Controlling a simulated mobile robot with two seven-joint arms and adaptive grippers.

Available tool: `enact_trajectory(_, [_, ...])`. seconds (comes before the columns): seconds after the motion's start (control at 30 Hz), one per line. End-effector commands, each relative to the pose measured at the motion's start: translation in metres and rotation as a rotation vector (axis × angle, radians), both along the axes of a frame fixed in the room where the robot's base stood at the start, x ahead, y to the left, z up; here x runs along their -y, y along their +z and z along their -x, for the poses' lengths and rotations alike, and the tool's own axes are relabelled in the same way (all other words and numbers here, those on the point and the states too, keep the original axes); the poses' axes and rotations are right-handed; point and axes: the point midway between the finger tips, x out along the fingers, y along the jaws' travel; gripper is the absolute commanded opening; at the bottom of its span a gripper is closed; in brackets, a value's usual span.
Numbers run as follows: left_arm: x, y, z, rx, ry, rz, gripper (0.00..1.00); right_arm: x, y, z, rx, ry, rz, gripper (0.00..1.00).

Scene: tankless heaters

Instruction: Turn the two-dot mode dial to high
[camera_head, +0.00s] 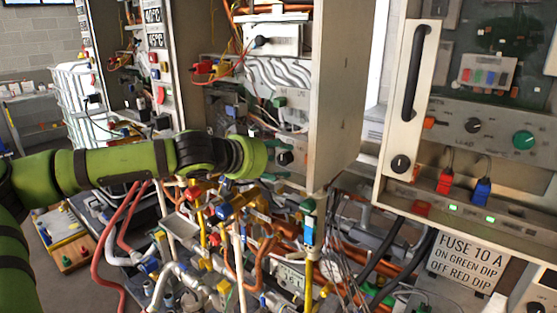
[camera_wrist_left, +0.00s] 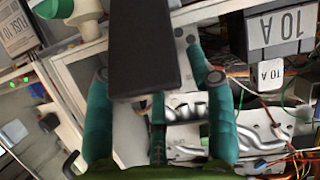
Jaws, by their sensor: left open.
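My left gripper (camera_head: 280,159) is at the lower part of the open heater cabinet, its teal fingers spread. It also shows in the left wrist view (camera_wrist_left: 157,78), with the fingers apart and a dark block covering the middle between them. A small black dial (camera_head: 286,158) shows right by the fingertips in the head view; contact cannot be told. Its dot marks are too small to read, so I cannot tell if it is the two-dot mode dial. Another black dial (camera_head: 261,41) is on the white box above. My right gripper is not in view.
Pipes, valves and hoses (camera_head: 230,215) crowd the space below the gripper. The heater cabinet's side wall (camera_head: 338,90) stands to its right. Farther right is a control cabinet with a black LOAD dial (camera_head: 473,125), a green knob (camera_head: 523,140) and a long handle (camera_head: 420,72).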

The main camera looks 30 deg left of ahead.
Motion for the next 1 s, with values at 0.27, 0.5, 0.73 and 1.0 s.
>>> enact_trajectory(0.27, [0.002,-0.002,-0.004,0.0,-0.003,0.0,0.55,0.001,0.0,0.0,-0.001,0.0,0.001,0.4])
enact_trajectory(0.5, [0.001,-0.002,-0.004,0.0,-0.002,0.0,0.1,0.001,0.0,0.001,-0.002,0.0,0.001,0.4])
enact_trajectory(0.73, [0.001,-0.003,-0.004,-0.003,-0.001,-0.002,0.01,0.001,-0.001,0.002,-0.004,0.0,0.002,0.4])
enact_trajectory(1.0, [0.001,-0.006,-0.004,0.002,0.001,-0.075,0.01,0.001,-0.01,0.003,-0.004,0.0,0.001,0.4])
